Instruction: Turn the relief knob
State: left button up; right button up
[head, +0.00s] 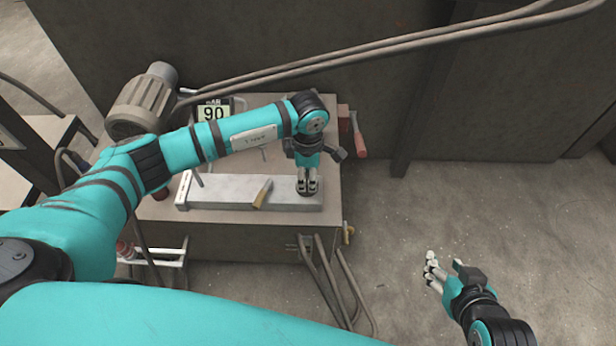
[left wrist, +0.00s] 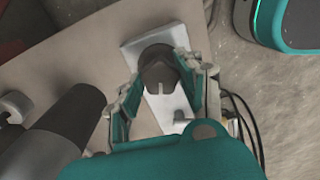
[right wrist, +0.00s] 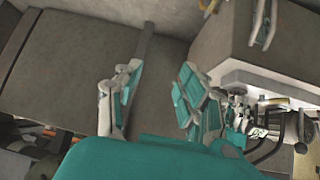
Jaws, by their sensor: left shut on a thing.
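The relief knob (left wrist: 158,72) is a dark round knob with a pale index mark on its near side, standing on a light grey block (left wrist: 133,52). My left gripper (left wrist: 158,80) has a finger on each side of it and is shut on it from above. In the head view my left gripper (head: 307,186) points down at the right end of the grey block (head: 225,193), and its fingers mostly hide the knob. My right gripper (head: 440,265) is open and empty, off to the right over the floor; its spread fingers also show in the right wrist view (right wrist: 155,95).
A display (head: 213,112) reading 90 stands at the back of the bench, beside a motor (head: 143,103). A tan-handled lever (head: 262,194) sits on the block left of my gripper. A red-handled tool (head: 358,135) is at the bench's right edge. Hoses (head: 330,275) hang in front.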

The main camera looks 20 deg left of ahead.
pick_arm(q)
jog(key=m+b, duration=0.1)
jog(key=m, duration=0.2)
jog(key=shift+f+m+b, duration=0.1)
jog(key=shift+m+b, duration=0.2)
jog(key=shift+m, duration=0.1)
jog(key=m+b, duration=0.1)
jog(key=m, duration=0.3)
jog(key=shift+b, duration=0.4)
jog(key=shift+m, duration=0.5)
pick_arm(e)
jog(key=w+a+r+t+y, duration=0.1)
jog(key=w+a+r+t, duration=0.1)
jog(key=r+t, duration=0.3)
jog(key=w+a+r+t+y, duration=0.2)
jog(key=w+r+t, duration=0.3)
jog(key=r, duration=0.5)
jog(key=shift+n+t, duration=0.3)
pick_arm(q)
jog(key=o, duration=1.1)
jog(key=shift+o, duration=0.2)
notch_tip(320, 180, up, 12)
